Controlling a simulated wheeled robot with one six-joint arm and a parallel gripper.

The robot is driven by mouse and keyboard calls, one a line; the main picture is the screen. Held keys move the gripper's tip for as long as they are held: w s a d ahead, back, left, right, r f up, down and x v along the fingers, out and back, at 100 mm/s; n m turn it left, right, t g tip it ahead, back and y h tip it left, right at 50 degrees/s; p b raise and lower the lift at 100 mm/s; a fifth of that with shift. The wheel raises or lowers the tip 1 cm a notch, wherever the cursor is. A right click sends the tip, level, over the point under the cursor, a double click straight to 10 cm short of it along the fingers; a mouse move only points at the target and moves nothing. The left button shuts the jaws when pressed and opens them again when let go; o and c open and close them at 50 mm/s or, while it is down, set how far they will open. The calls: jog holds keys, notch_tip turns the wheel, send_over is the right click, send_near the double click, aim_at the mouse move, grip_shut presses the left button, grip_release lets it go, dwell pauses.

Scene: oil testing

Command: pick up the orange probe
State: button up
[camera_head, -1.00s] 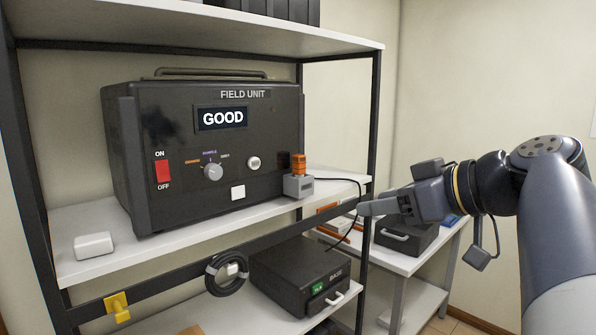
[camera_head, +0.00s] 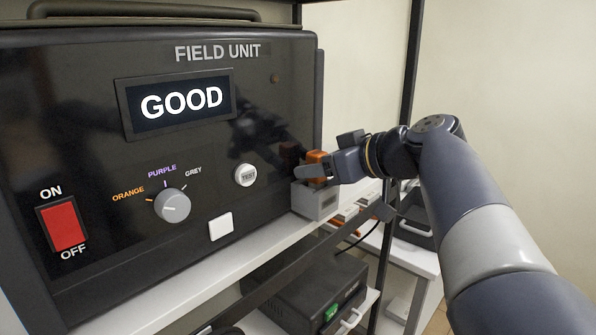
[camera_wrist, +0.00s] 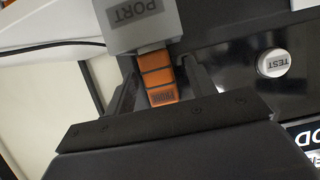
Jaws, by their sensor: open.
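The orange probe (camera_head: 316,157) sits in the grey port block (camera_head: 314,202) on the shelf, at the right front of the field unit. My gripper (camera_head: 316,172) is at the probe, with one finger in front of it in the head view. In the wrist view the orange probe (camera_wrist: 158,78) lies between the two open fingers of my gripper (camera_wrist: 158,85), its end in the grey block marked PORT (camera_wrist: 135,22). The fingers stand on either side of the probe. I cannot tell whether either one touches it.
The black field unit (camera_head: 100,90) fills the left, its screen reading GOOD. Its TEST button (camera_head: 245,175) and a white square (camera_head: 221,226) are near the port. A black rack post (camera_head: 412,70) stands behind my arm. A dark box (camera_head: 310,290) sits on the lower shelf.

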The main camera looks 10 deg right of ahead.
jog(key=shift+w+a+f, duration=0.2)
jog(key=shift+w+a, duration=0.1)
jog(key=shift+w, duration=0.1)
jog(key=shift+c, duration=0.5)
jog(key=c, duration=1)
jog(key=shift+r, duration=0.1)
